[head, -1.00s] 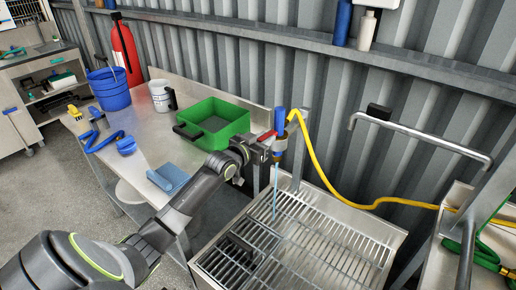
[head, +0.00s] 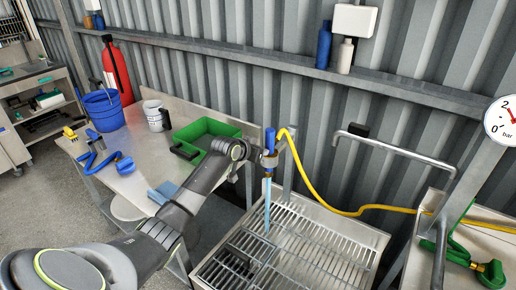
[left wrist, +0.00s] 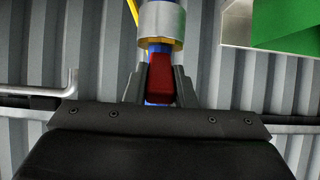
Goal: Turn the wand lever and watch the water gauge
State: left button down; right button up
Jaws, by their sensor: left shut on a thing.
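The wand (head: 270,142), blue with a metal collar and yellow hose, hangs upright over the grated sink (head: 318,240). A blue water stream (head: 267,205) falls from it onto the grate. My left gripper (head: 259,156) is at the wand. In the left wrist view its fingers (left wrist: 160,88) are shut on the red wand lever (left wrist: 160,74), just below the metal collar (left wrist: 161,24). The lever is hidden in the head view. The round white water gauge (head: 504,121), marked 0, 2 and bar, is cut off by the right edge. Its red needle is partly visible; I cannot read an exact value.
A green tote (head: 208,130) stands on the steel table beside my left arm. A blue bucket (head: 109,111) and white tub (head: 156,118) stand farther left. A bent metal rail (head: 410,152) rises right of the sink. The yellow hose (head: 312,195) runs along the wall.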

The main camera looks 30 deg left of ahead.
jog(key=shift+s, duration=0.4)
pick_arm(q)
jog(key=c, duration=1.2)
grip_release()
pick_arm(e)
jog(key=shift+w, duration=0.1)
pick_arm(q)
jog(key=b+v, duration=0.3)
jog(key=v, duration=1.4)
jog(key=shift+r, duration=0.15)
pick_arm(e)
jog(key=shift+d+f, duration=0.1)
jog(key=shift+f, duration=1.4)
pick_arm(q)
jog(key=shift+s, duration=0.1)
